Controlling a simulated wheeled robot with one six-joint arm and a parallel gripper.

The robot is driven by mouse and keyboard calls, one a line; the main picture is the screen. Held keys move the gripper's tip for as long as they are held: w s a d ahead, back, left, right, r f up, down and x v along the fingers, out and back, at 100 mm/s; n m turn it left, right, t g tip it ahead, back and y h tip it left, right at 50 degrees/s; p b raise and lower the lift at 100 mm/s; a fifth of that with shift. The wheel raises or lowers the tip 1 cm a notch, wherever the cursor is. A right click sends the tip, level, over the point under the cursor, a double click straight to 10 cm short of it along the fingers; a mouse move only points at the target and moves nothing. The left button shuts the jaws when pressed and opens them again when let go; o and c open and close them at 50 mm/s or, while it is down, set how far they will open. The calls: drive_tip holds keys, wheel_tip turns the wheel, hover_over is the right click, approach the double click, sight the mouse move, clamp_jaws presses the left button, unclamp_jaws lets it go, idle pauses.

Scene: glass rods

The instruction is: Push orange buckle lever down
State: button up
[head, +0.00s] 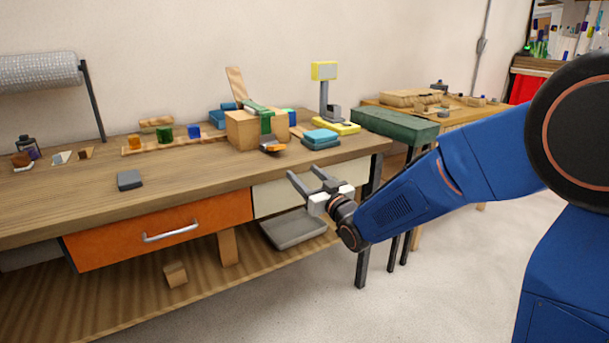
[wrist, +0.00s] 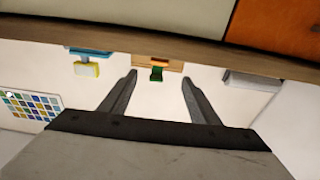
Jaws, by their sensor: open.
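The orange buckle lever (head: 273,149) sticks out at the front foot of a wooden block (head: 241,130) on the workbench, beside a dark metal part. A green strap (head: 265,118) runs over the block. My gripper (head: 303,172) is open and empty in front of the bench's front edge, below and right of the lever in the head view, and apart from it. In the wrist view, which is upside down, the green strap (wrist: 157,74) and the block (wrist: 172,66) show small and far off between my open fingers.
Blue pads (head: 320,138) and a yellow-based stand (head: 337,127) are right of the block. Coloured blocks on a wooden strip (head: 163,144) are left. A grey box (head: 129,180) lies near the front edge. An orange drawer (head: 160,229) is below. The bench top before the block is mostly clear.

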sight(280, 148)
drive_tip(key=shift+g+h, duration=0.4)
drive_tip(key=shift+g, duration=0.1)
drive_tip(key=r+x, duration=0.1)
drive_tip(key=x, duration=0.4)
drive_tip(key=r+x, duration=0.1)
drive_tip(key=x, duration=0.5)
drive_tip(key=r+x, duration=0.1)
drive_tip(key=x, duration=0.4)
drive_tip(key=shift+w+a, duration=0.15)
drive_tip(key=shift+w, duration=0.05)
drive_tip(key=c, duration=1.1)
